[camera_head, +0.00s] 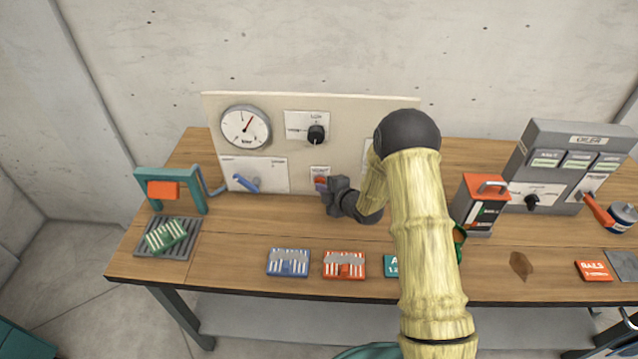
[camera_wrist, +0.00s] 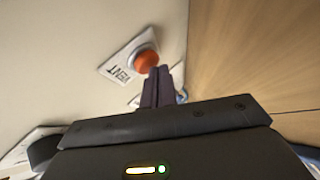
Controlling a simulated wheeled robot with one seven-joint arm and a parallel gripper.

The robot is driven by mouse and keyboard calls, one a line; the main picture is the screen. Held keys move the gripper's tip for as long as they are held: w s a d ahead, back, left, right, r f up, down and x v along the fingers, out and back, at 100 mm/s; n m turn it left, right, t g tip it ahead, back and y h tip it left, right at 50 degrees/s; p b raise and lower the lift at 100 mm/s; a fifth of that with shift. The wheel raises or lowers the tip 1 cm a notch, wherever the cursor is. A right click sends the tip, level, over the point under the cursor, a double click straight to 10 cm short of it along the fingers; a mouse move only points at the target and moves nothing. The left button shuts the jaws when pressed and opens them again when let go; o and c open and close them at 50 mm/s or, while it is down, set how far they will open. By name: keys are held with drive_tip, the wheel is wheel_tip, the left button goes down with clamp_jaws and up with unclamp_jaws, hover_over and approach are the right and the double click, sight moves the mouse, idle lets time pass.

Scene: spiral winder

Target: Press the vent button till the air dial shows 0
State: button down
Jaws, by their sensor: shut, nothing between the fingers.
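The vent button (camera_wrist: 147,60) is an orange-red dome on a plate lettered "VENT" in the wrist view. In the head view the button (camera_head: 320,181) sits low on the upright board, partly behind my gripper. My gripper (camera_wrist: 155,73) is shut and empty. Its fingertips are at the near edge of the button; I cannot tell whether they touch it. In the head view my gripper (camera_head: 323,184) is in front of the button. The air dial (camera_head: 246,127) is a round white gauge at the board's upper left. Its needle points up and right; the numbers are too small to read.
A black knob (camera_head: 316,134) is above the button, and a blue lever (camera_head: 246,183) is to its left. Blue (camera_head: 288,262) and orange (camera_head: 344,265) trays lie at the front.

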drive_tip(key=shift+w+r, duration=0.3)
drive_tip(key=shift+w, duration=0.2)
idle(0.5)
drive_tip(key=shift+d, duration=0.2)
idle(0.9)
drive_tip(key=shift+f+b, duration=0.2)
drive_tip(key=shift+b, duration=0.15)
idle(1.1)
drive_tip(key=shift+s+f, duration=0.1)
drive_tip(key=shift+s, duration=0.1)
drive_tip(key=shift+s+d+f+b, duration=0.1)
drive_tip(key=shift+s+d+b, duration=0.2)
drive_tip(key=shift+s, duration=0.3)
drive_tip(key=shift+a, duration=0.2)
drive_tip(key=shift+s, duration=0.1)
